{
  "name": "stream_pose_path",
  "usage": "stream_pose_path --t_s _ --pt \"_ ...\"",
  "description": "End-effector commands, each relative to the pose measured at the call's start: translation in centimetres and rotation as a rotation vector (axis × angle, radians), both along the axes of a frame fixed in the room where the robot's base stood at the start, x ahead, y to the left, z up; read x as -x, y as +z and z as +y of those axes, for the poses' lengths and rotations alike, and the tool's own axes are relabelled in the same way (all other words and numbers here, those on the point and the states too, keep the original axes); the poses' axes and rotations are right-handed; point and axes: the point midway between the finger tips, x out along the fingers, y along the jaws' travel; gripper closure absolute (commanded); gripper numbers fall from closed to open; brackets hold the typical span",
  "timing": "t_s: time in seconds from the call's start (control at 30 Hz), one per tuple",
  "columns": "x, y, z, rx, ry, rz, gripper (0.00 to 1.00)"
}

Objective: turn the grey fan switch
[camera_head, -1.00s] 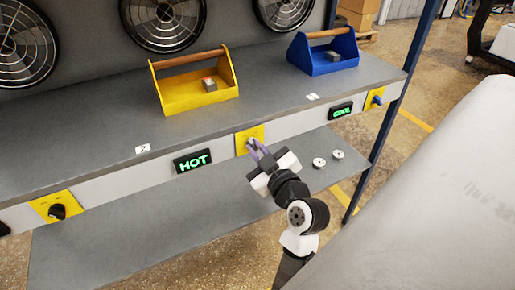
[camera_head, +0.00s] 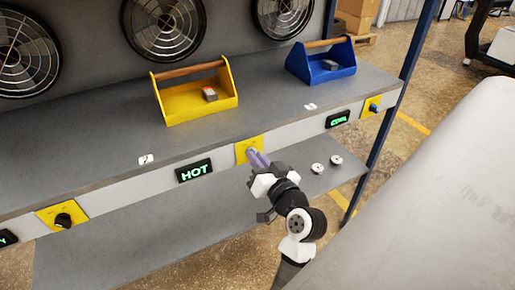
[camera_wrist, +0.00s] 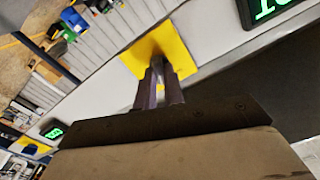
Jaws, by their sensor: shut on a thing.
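The grey fan switch (camera_head: 251,150) sits on the middle yellow plate (camera_head: 256,141) on the shelf's front edge, just right of the HOT display (camera_head: 195,171). My gripper (camera_head: 254,155) reaches it from the front right, with its purple fingers shut on the switch. In the wrist view the fingers (camera_wrist: 158,68) meet in front of the yellow plate (camera_wrist: 178,44) and hide most of the switch, so its angle is not clear.
A black knob (camera_head: 63,219) is at the left and a blue knob (camera_head: 374,107) is at the right beside the COOL display (camera_head: 338,118). A yellow toolbox (camera_head: 190,103) and a blue toolbox (camera_head: 324,68) stand on the shelf. Several fans line the back.

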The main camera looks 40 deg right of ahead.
Motion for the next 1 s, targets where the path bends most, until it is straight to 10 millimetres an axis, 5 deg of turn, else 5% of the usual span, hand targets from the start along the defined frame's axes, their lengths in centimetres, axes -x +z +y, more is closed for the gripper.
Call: stream_pose_path --t_s 0.87,0.9,1.0 --pt "0.06 -0.14 -0.06 -0.167 0.000 -0.038 1.00" --pt "0.06 -0.15 -0.06 -0.167 0.000 -0.038 0.89" --pt "0.06 -0.13 -0.07 -0.166 -0.001 -0.038 0.76"
